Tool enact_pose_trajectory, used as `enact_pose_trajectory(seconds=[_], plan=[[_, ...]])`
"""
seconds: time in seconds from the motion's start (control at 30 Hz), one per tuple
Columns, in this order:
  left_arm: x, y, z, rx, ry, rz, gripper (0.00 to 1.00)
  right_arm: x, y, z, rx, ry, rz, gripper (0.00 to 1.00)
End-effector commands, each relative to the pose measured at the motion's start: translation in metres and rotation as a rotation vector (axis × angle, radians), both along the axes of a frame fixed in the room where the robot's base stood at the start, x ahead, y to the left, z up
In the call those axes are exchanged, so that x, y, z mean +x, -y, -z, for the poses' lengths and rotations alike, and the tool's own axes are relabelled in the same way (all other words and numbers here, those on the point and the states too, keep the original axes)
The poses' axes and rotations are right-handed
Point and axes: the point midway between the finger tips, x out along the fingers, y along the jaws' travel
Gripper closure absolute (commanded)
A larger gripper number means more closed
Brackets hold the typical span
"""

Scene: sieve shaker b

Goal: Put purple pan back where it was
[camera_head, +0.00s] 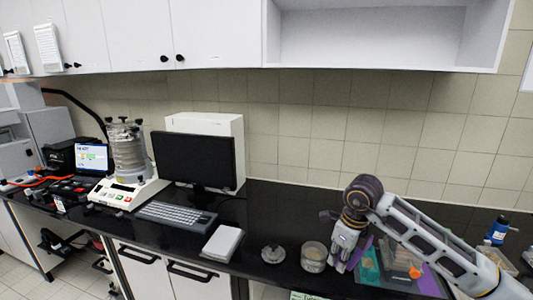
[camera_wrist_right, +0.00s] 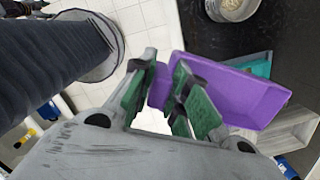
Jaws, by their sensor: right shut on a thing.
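The purple pan (camera_wrist_right: 230,92) is held in my right gripper (camera_wrist_right: 165,75), whose green-padded fingers pinch a narrow part at its left end in the right wrist view. In the head view my right gripper (camera_head: 342,263) points down near the counter's front edge, right of a round sieve. The purple pan (camera_head: 430,284) is mostly hidden there by my right arm. Whether the pan touches the counter cannot be told. My left gripper is not in view.
A teal pan (camera_head: 370,267) and a grey tray (camera_head: 402,260) lie beside and partly behind the purple pan. A round sieve (camera_head: 314,255) stands just left of the gripper. A blue-capped bottle (camera_head: 497,232) stands at the right. The counter behind (camera_head: 285,205) is clear.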

Motion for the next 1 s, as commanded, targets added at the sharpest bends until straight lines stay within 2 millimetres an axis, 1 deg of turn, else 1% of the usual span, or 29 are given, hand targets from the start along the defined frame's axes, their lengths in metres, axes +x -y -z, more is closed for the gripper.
enact_pose_trajectory(seconds=[1.0], plan=[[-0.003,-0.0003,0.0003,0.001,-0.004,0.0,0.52,0.0053,-0.0044,-0.0006,0.001,-0.001,-0.815,1.0]])
